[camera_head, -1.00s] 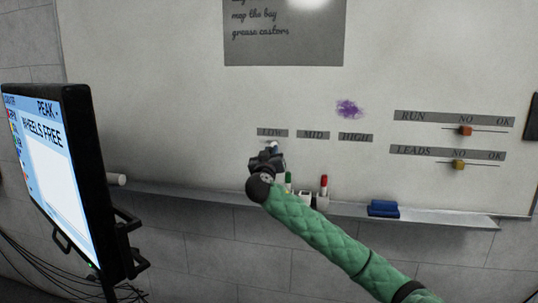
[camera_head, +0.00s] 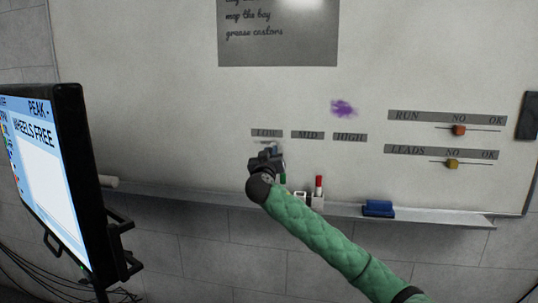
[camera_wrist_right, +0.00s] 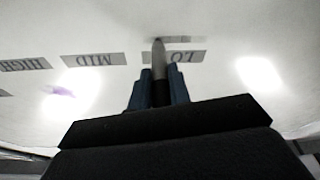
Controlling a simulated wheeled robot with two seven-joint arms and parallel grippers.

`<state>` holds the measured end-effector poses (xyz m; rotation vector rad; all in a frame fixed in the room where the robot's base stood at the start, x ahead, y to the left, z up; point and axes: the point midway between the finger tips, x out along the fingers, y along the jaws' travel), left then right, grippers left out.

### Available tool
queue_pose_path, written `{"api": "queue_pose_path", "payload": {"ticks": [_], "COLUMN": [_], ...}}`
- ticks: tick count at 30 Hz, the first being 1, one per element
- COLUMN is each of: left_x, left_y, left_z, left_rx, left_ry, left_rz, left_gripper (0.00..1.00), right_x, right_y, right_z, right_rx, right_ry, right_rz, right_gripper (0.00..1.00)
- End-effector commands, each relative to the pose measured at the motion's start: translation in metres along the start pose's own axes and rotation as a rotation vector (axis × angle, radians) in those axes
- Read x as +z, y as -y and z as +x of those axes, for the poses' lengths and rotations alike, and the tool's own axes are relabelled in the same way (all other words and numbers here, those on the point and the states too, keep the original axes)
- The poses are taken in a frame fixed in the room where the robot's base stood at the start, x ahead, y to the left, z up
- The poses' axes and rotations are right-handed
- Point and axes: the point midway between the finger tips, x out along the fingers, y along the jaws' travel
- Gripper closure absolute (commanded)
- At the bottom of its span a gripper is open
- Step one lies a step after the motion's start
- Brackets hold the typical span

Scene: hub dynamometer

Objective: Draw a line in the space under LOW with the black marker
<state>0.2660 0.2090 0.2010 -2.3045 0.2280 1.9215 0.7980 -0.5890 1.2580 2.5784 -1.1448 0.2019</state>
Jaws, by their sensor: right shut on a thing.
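The LOW label (camera_head: 267,132) is a grey strip on the whiteboard, left of MID (camera_head: 307,134) and HIGH (camera_head: 350,137). My right gripper (camera_head: 270,152) is just below LOW, close to the board. In the right wrist view its blue fingers (camera_wrist_right: 160,88) are shut on the marker (camera_wrist_right: 159,62), which has a grey front part and a dark part between the fingers. The marker's front end reaches past the LOW label, which appears upside down there. A short faint grey streak (camera_wrist_right: 178,39) lies by the tip under LOW; I cannot tell ink from shadow. My left gripper is out of view.
A ledge (camera_head: 430,217) runs below the board with a red-capped marker (camera_head: 319,188) and a blue eraser (camera_head: 378,208). A purple smudge (camera_head: 343,108) is above HIGH. RUN (camera_head: 408,116) and LEADS (camera_head: 408,151) sliders are at right. A monitor (camera_head: 45,180) stands at left.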

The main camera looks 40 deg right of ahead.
Motion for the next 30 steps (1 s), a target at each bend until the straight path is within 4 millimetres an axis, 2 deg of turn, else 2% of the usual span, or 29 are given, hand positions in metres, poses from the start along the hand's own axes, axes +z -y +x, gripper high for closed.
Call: {"api": "queue_pose_path", "payload": {"ticks": [6,20,30], "left_x": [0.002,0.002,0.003], "left_y": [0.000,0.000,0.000], "left_z": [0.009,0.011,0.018], "left_rx": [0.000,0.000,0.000], "left_ry": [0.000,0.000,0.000], "left_rz": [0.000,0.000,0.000], "left_gripper": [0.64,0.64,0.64], "right_x": [0.005,0.004,0.006], "right_y": [-0.008,-0.013,-0.024], "right_z": [0.000,0.000,-0.002], "right_rx": [0.000,0.001,0.000], "right_ry": [0.001,0.001,0.000], "right_rz": [0.001,0.000,0.000], "right_gripper": [1.00,1.00,1.00]}}
